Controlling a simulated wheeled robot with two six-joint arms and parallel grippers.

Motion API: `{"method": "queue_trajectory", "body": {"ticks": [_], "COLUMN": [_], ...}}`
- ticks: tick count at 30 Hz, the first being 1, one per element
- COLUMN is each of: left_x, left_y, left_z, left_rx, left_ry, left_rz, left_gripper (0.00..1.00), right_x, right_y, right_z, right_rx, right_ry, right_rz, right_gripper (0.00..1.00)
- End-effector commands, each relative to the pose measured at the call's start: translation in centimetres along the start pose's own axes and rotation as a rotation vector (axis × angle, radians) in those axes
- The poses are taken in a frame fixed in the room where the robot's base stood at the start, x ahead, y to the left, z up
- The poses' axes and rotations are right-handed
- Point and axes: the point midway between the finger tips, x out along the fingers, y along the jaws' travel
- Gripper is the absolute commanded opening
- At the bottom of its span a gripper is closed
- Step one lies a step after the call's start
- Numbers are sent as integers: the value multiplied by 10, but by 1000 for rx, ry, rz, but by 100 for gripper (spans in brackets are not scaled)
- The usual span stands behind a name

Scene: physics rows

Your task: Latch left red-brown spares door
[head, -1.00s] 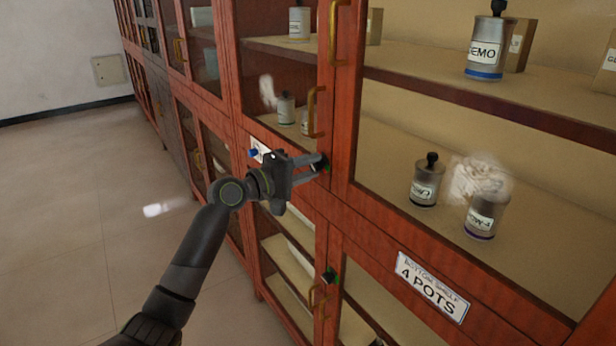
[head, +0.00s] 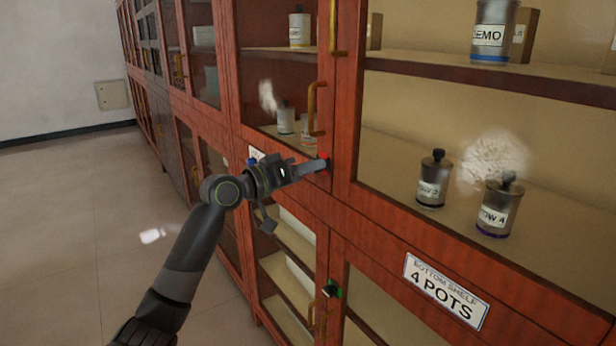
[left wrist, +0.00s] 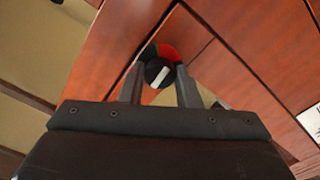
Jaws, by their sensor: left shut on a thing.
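The red-brown door (head: 229,60) is glazed and looks closed, with a brass handle (head: 313,108) on its right side. Its latch knob (left wrist: 159,74) is round and black with a white mark, on a red and green dial; the red part shows at upper right in the left wrist view. My left gripper (head: 318,166) is shut on this knob, one finger on each side, and mostly covers it in the head view; it also shows in the left wrist view (left wrist: 158,90). My right gripper is not in view.
A second knob (head: 331,289) with green beside it sits on the lower door. A sign (head: 446,291) reads "4 POTS". Pots such as one grey pot (head: 434,179) stand on shelves behind glass. Open floor (head: 70,230) lies at the left.

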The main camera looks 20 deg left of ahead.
Motion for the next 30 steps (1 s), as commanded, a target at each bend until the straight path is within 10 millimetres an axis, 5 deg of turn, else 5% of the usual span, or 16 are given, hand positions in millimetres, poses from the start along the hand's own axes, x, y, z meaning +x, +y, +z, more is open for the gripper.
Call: {"method": "queue_trajectory", "body": {"ticks": [24, 25, 30], "left_x": [0, 0, 0], "left_y": [-1, -1, -1], "left_z": [1, 1, 1], "left_rx": [114, 114, 114], "left_ry": [-3, -3, -2], "left_rz": [-2, -2, -1], "left_gripper": [7, 33, 51], "right_x": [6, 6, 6], "right_y": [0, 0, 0], "right_z": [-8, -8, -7], "right_rx": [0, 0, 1], "right_ry": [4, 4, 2], "right_rz": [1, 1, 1], "right_gripper": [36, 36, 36]}}
